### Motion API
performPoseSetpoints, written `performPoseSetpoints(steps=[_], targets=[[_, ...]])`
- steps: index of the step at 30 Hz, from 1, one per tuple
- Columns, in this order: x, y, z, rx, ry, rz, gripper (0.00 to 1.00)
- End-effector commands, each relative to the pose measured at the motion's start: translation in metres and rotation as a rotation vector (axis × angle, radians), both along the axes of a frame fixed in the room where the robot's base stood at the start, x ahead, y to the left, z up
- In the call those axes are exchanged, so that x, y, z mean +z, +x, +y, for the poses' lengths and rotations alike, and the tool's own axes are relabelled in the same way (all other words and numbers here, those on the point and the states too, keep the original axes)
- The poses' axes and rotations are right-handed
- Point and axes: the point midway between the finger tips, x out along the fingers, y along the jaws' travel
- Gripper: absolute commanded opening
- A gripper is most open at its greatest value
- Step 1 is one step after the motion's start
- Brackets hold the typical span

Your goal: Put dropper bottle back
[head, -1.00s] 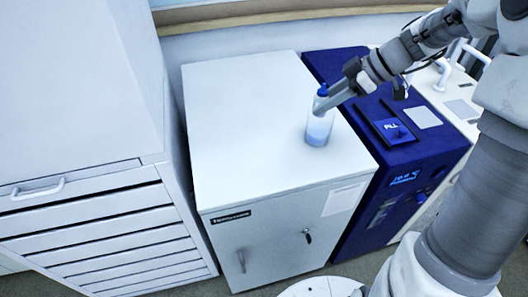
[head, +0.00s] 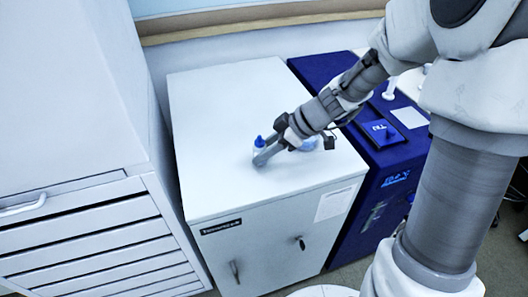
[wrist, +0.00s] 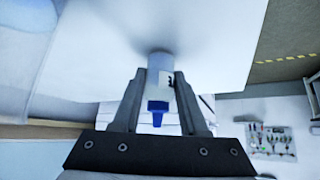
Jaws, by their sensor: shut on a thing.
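The dropper bottle, a small whitish bottle with a blue cap (head: 259,141), is at my gripper's tips over the white cabinet top (head: 215,110). My gripper (head: 266,155) is shut on it. In the wrist view the bottle (wrist: 159,68) sits between the two fingers, with its blue cap towards the palm and its base towards the white surface. It looks roughly upright. I cannot tell whether its base touches the top. The fingers hide part of its body in the head view.
A pale blue item (head: 309,144) shows partly behind my gripper on the cabinet top. A blue machine (head: 372,165) stands to the right of the cabinet. A tall drawer unit (head: 80,225) stands to the left. The cabinet top's left and back are clear.

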Motion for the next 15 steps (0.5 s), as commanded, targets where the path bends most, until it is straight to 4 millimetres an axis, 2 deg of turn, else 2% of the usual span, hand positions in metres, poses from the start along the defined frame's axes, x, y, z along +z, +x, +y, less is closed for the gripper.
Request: performPoseSetpoints(steps=[11, 12, 15], targets=[[-0.0062, 0.0002, -0.0002, 0.000, 0.000, -0.001, 0.34], [-0.0063, 0.0001, -0.0002, 0.000, 0.000, -0.001, 0.44], [-0.0052, 0.0001, -0.0002, 0.001, 0.000, -0.001, 0.62]])
